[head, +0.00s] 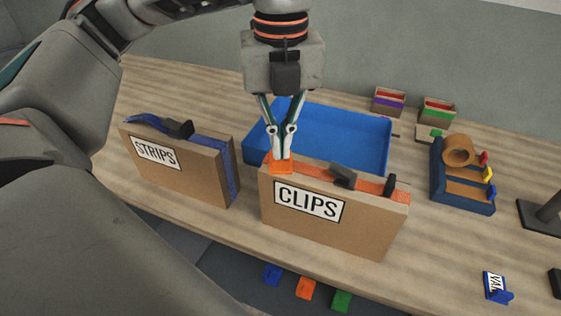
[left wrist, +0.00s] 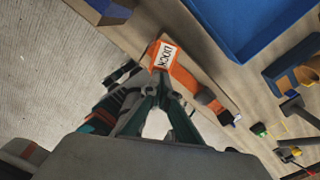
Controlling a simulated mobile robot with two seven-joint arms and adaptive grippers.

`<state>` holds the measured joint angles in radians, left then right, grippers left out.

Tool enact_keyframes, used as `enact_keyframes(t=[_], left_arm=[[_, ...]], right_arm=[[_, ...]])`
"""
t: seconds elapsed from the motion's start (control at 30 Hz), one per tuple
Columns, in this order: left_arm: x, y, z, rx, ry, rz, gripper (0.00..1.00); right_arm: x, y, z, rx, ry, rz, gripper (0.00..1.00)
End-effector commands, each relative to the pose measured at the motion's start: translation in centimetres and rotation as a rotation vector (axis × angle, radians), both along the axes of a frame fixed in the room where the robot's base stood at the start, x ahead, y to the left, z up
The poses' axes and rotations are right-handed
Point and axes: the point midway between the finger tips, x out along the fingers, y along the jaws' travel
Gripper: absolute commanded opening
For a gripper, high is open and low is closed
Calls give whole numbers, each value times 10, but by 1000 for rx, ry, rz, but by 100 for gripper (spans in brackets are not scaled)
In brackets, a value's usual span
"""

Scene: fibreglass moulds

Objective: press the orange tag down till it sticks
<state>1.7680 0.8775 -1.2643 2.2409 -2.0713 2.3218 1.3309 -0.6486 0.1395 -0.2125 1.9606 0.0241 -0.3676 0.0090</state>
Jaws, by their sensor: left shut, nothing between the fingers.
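The orange tag (head: 281,168) lies on the top left end of the cardboard CLIPS box (head: 330,225). In the left wrist view the tag (left wrist: 165,56) shows a white label with dark, turned lettering. My left gripper (head: 282,155) points down with its fingers together and empty, the tips at the tag. In the left wrist view the fingertips (left wrist: 160,84) sit at the tag's near edge. I cannot tell whether they press on it. An orange strip (head: 367,184) runs along the box top. My right gripper is not in view.
A STRIPS box (head: 180,168) stands to the left and a blue tray (head: 345,132) behind. A dark clamp-like piece (head: 343,174) sits on the CLIPS box top. A blue rack (head: 462,198) holds a brown roll.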

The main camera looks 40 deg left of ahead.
Motion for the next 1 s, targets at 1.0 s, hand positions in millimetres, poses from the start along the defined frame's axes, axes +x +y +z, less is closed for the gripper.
enact_keyframes(t=[1.0], left_arm=[[0, 0, -10, 0, 1, 0, 0]], right_arm=[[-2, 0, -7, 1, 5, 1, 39]])
